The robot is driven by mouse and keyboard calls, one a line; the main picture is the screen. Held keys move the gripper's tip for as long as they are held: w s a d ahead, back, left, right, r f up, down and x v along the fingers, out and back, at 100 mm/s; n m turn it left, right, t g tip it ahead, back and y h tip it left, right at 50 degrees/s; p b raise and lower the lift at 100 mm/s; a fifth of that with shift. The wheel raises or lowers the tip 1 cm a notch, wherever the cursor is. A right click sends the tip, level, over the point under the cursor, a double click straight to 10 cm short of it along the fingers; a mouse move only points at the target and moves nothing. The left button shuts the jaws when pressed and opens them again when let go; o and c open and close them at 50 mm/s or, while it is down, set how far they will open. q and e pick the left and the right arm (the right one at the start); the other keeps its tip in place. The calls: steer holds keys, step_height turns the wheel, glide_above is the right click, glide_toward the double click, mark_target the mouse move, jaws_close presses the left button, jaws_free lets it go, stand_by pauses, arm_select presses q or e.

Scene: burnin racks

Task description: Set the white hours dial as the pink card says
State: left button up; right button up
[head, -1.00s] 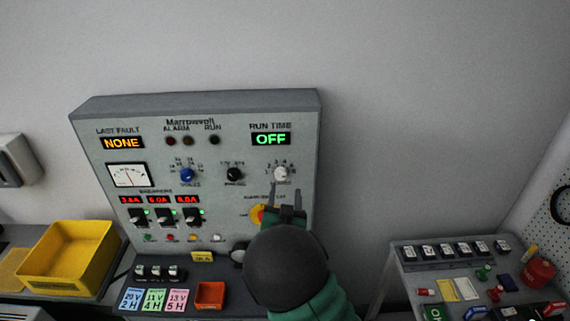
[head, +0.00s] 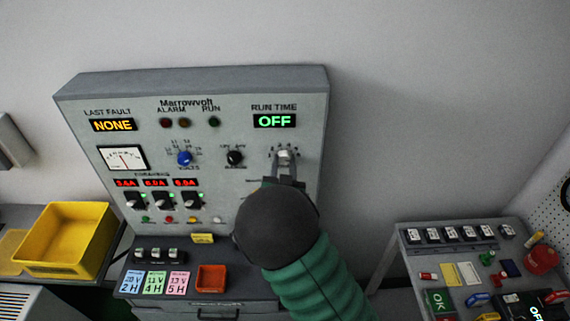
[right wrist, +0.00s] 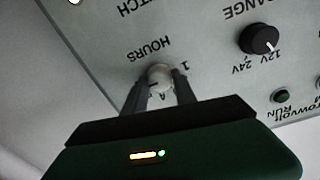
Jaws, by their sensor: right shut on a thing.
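The white hours dial (head: 284,155) is at the upper right of the grey panel (head: 225,105), under the green run time display (head: 274,121), which reads OFF. My right gripper (head: 285,160) is shut on the dial, one finger on each side. In the right wrist view the dial (right wrist: 160,78) sits between the fingers below the word HOURS; a dark mark shows on it, and most of its scale is hidden. The pink card (head: 176,282) lies at the panel's foot and reads 13 V, 5 H. My left gripper is not in view.
A blue volts dial (head: 184,158) and a black range dial (head: 234,157) sit left of the hours dial. Blue and green cards lie beside the pink one, near an orange tray (head: 211,278). A yellow bin (head: 65,240) stands left; a cluttered side table (head: 470,270) stands right.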

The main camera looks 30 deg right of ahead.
steer(key=shift+a, duration=0.2)
jaws_close()
steer(key=shift+s+d+f, duration=0.1)
steer(key=shift+s+d, duration=0.05)
steer(key=shift+d, duration=0.1)
steer(key=shift+a+n, duration=0.2)
steer(key=shift+n, duration=0.8)
steer(key=n, duration=0.2)
steer(key=shift+d+n+b, duration=0.1)
steer(key=shift+n+b, duration=0.2)
steer(key=shift+n, duration=0.1)
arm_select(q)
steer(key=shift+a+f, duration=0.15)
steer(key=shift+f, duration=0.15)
arm_select(e)
steer(key=shift+f+n, duration=0.1)
steer(key=shift+n, duration=1)
